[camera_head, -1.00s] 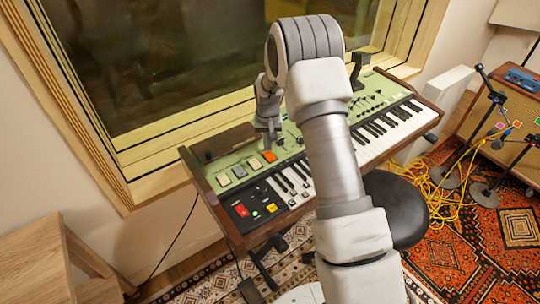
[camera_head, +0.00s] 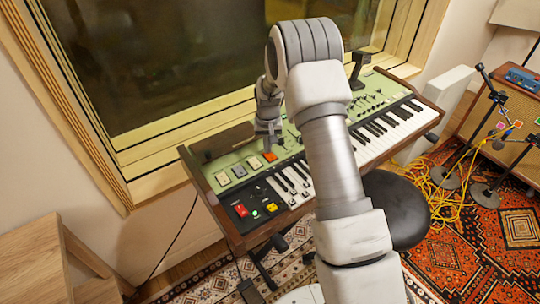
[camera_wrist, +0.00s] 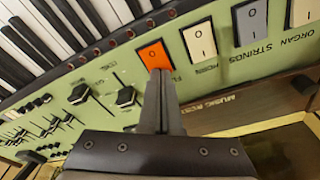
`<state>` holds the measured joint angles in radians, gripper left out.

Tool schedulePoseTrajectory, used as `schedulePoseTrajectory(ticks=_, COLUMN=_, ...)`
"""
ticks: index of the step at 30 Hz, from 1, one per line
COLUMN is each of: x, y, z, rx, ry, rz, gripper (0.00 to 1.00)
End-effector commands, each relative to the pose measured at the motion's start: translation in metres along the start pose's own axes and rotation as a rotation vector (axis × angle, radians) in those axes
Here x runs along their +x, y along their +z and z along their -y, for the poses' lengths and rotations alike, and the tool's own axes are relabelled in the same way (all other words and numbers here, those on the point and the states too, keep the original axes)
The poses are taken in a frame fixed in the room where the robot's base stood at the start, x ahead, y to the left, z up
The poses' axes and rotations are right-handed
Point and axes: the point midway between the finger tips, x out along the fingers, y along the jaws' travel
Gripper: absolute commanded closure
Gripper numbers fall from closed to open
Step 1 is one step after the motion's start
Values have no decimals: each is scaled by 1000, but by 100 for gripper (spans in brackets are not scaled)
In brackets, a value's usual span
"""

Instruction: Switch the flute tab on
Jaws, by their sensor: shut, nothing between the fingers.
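The orange rocker tab (camera_wrist: 155,55), marked O and I, is on the green panel of the keyboard (camera_head: 344,143). Its label is mostly hidden by my fingers; an F shows. The tab also shows in the head view (camera_head: 269,157). My gripper (camera_wrist: 160,76) is shut and empty, with its fingertips at the tab's lower edge in the wrist view. I cannot tell whether they touch it. In the head view my gripper (camera_head: 271,146) is just above and behind the tab.
Beside the orange tab are a cream HORN tab (camera_wrist: 200,41), a grey STRINGS tab (camera_wrist: 250,20) and a cream ORGAN tab (camera_wrist: 304,10). Black sliders (camera_wrist: 78,94) lie to its other side. The window (camera_head: 190,60) is close behind; a black stool (camera_head: 396,208) stands in front.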

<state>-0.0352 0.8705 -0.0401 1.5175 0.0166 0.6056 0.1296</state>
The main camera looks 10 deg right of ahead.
Motion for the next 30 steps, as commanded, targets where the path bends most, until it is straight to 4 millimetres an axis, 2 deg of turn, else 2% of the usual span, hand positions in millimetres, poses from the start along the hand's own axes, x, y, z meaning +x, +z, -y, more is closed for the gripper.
schedulePoseTrajectory(ticks=7, x=4, y=1, z=0, rx=0, ry=0, rz=0, gripper=100)
schedulePoseTrajectory(ticks=13, x=0, y=0, z=0, rx=0, ry=0, rz=0, gripper=100)
schedulePoseTrajectory(ticks=30, x=-45, y=-7, z=0, rx=0, ry=0, rz=-1, gripper=100)
